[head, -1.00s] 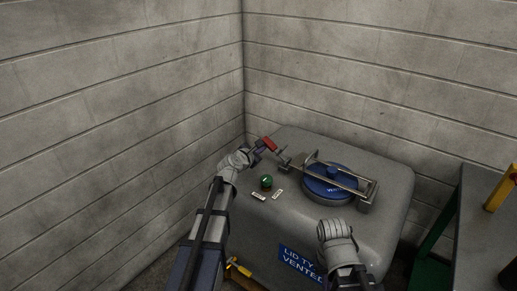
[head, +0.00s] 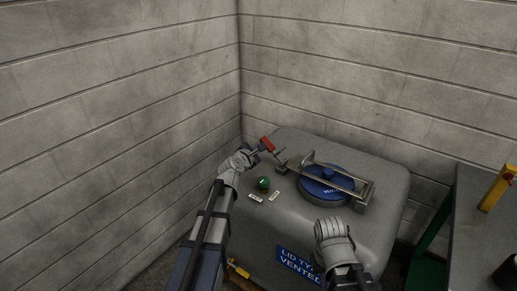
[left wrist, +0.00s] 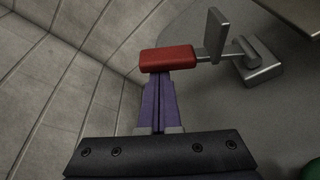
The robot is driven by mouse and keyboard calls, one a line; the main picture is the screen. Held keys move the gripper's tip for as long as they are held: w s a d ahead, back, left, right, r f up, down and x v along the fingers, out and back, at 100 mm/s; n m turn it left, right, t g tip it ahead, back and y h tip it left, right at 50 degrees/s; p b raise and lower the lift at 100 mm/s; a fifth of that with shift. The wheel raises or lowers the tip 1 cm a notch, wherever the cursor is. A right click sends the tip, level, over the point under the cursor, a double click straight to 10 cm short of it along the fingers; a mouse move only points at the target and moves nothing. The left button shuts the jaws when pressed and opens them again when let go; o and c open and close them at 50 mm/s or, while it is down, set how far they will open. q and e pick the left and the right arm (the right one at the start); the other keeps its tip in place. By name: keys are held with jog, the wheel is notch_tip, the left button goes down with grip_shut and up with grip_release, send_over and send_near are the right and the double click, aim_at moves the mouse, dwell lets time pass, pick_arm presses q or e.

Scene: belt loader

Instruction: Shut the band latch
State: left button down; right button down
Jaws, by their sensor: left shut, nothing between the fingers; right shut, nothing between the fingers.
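The band latch's red-gripped lever (head: 267,143) sticks up at the left end of the metal band (head: 345,184), which crosses the blue round lid (head: 318,198) on a grey tank (head: 376,235). In the left wrist view the red grip (left wrist: 167,59) joins a grey metal link and a bracket (left wrist: 258,62). My left gripper (head: 257,150) is beside the red grip. Its shut purple fingers (left wrist: 158,76) end at the grip's lower edge, touching or nearly so, with nothing between them. My right gripper (head: 330,232) is over the tank's front side, with its fingertips mostly hidden.
A green knob (head: 263,183) and two small labels (head: 265,197) are on the tank top, left of the lid. A blue sign (head: 298,262) is on the tank front. Block walls stand close behind and left. A grey table (head: 470,230) with a yellow object (head: 497,188) is at right.

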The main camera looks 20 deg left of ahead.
pick_arm(q)
jog(key=shift+s+d+r+m+t+y+p, duration=0.15)
jog(key=shift+d+r+m+t, duration=0.05)
jog(key=shift+d+r+m, duration=0.25)
jog(key=shift+s+d+r+m+t+y+p, duration=0.2)
jog(key=shift+d+r+m, duration=0.1)
jog(key=shift+r+m, duration=0.25)
jog(key=s+d+r+m+t, duration=0.2)
jog(key=d+r+m, duration=0.1)
jog(key=d+m, duration=0.2)
jog(key=shift+d+m+y+b, duration=0.3)
jog(key=shift+d+y+b, duration=0.1)
jog(key=shift+y, duration=0.05)
pick_arm(e)
jog(key=shift+s+d, duration=0.2)
jog(key=shift+d, duration=0.35)
pick_arm(q)
jog(key=shift+d, duration=0.15)
